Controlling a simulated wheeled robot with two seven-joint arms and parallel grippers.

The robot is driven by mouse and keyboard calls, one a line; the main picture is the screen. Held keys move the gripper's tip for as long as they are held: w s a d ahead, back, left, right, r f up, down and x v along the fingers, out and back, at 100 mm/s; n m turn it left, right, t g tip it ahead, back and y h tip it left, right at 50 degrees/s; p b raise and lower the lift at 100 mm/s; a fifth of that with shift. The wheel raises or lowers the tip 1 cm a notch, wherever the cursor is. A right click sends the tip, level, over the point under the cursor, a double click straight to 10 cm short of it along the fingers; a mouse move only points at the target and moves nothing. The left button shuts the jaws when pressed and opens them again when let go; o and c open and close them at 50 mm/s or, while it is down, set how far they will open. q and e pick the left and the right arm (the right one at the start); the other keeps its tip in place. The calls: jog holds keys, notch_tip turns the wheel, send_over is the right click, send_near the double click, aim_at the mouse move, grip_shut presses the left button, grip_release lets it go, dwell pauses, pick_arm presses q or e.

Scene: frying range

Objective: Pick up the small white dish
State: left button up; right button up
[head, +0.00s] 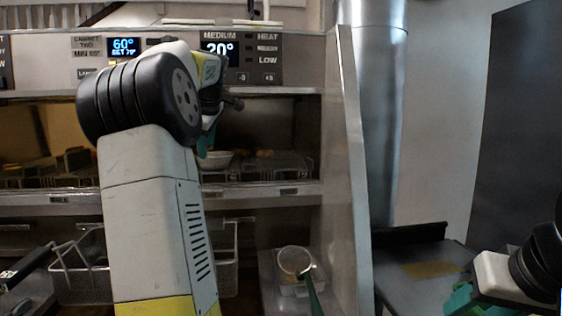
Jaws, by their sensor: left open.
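A small white dish (217,159) sits on the shelf of the heated cabinet, just right of my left arm's wrist. Its left part is hidden behind my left gripper. My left gripper (206,143) is at the cabinet opening, its teal fingertip close to the dish. The wrist hides most of the gripper; it is open, and I cannot tell whether it touches the dish. My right gripper (462,300) shows only partly at the lower right corner, away from the dish. Its jaw state is unclear.
Wire racks (285,163) with food stand on the cabinet shelf beside the dish. A metal side panel (345,180) bounds the cabinet at right. Below are a fry basket (90,275) and a round utensil with a green handle (295,261). A steel duct (380,110) stands farther right.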

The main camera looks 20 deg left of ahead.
aim_at(209, 163)
pick_arm(q)
jog(key=shift+w+a+f, duration=0.25)
jog(key=shift+w+f, duration=0.3)
jog(key=shift+f, duration=0.05)
jog(key=shift+w+a+f, duration=0.25)
jog(key=shift+w+f, duration=0.25)
jog(key=shift+f, duration=0.05)
jog(key=x, duration=0.4)
jog(key=shift+w+f, duration=0.2)
jog(key=shift+f, duration=0.2)
jog(key=shift+r, duration=0.1)
jog(key=c, duration=1)
grip_shut()
jog(key=shift+f, duration=0.25)
